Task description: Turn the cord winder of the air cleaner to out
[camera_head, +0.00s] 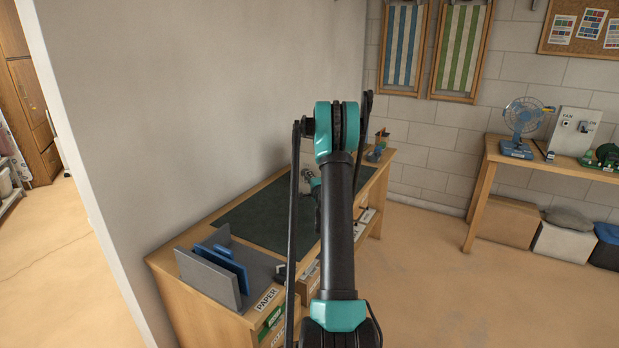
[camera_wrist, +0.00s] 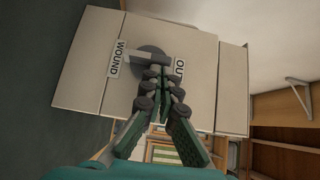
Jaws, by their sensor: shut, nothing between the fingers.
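The air cleaner (camera_wrist: 75,65) shows in the wrist view as a pale beige box filling the upper left and middle. On its face is the cord winder (camera_wrist: 150,53), a grey round disc with a light bar across it. One end of the bar lies by the WOUND label (camera_wrist: 117,59); the OUT label (camera_wrist: 179,72) is on the disc's other side. My gripper (camera_wrist: 158,76) is shut and empty, its fingertips over the disc's lower part, close to the bar. I cannot tell whether they touch. In the head view my arm hides most of this area.
A wooden desk (camera_head: 163,262) with a dark mat (camera_head: 254,219) stands along the wall, with a grey and blue file rack (camera_head: 217,272) at its near end. A second table (camera_head: 483,182) at right holds a blue fan (camera_head: 522,125). The floor between is clear.

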